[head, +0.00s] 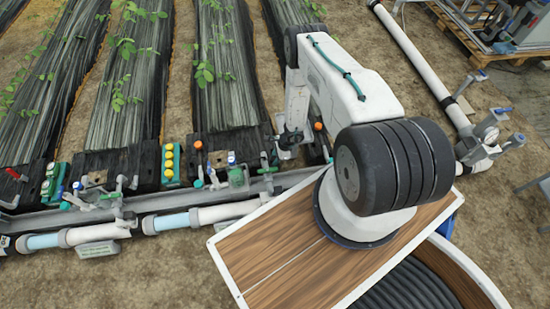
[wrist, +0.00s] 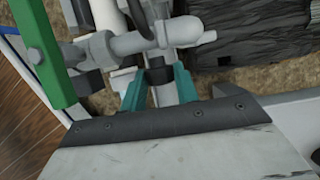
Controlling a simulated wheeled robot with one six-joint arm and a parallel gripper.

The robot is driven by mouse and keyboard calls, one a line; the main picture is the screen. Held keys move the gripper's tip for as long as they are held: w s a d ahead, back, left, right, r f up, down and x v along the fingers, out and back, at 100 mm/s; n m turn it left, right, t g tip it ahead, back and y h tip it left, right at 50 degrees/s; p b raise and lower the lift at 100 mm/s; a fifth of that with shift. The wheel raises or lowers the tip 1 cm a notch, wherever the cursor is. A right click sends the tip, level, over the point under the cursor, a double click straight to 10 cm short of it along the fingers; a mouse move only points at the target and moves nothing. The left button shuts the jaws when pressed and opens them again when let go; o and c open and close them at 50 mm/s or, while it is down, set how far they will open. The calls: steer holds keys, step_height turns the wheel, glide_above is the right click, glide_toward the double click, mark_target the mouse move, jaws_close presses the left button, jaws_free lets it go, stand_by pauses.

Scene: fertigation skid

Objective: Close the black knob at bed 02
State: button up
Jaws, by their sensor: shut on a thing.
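In the wrist view, my gripper (wrist: 157,82) has its two teal fingers on either side of a small black piece, which looks like the black knob (wrist: 155,69). The fingers are shut on it, just below a grey pipe fitting (wrist: 130,45). In the head view, my gripper (head: 287,139) is down at the valve row, at the near end of the right-hand beds. The knob cannot be made out there, and I cannot read a bed number. How far the knob is turned cannot be told.
A green bar (wrist: 43,55) stands close at the left of the wrist view. In the head view, an orange-capped valve (head: 318,127) is right of my gripper, and a green fitting (head: 236,177) is to its left. White pipe (head: 222,212) runs along the front.

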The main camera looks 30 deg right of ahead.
steer(key=shift+w+d+g+y, duration=0.1)
steer(key=shift+g+y, duration=0.2)
steer(key=shift+g, duration=0.1)
steer(key=shift+w+d+f+m+g+y, duration=0.1)
steer(key=shift+m+g+y, duration=0.15)
steer(key=shift+g, duration=0.4)
steer(key=shift+w+r+m+g+y, duration=0.15)
steer(key=shift+g+y, duration=0.2)
steer(key=shift+g, duration=0.35)
steer(key=shift+w+d+f+m+g+y, duration=0.1)
steer(key=shift+f+m+g+y, duration=0.15)
steer(key=shift+g, duration=0.4)
steer(key=shift+r, duration=0.1)
steer(key=o, duration=1)
steer(key=shift+a, duration=0.1)
steer(key=shift+c, duration=0.2)
steer(key=v, duration=0.7)
steer(key=shift+w+d+r, duration=0.2)
steer(key=shift+d+r, duration=0.05)
steer(key=shift+d, duration=0.05)
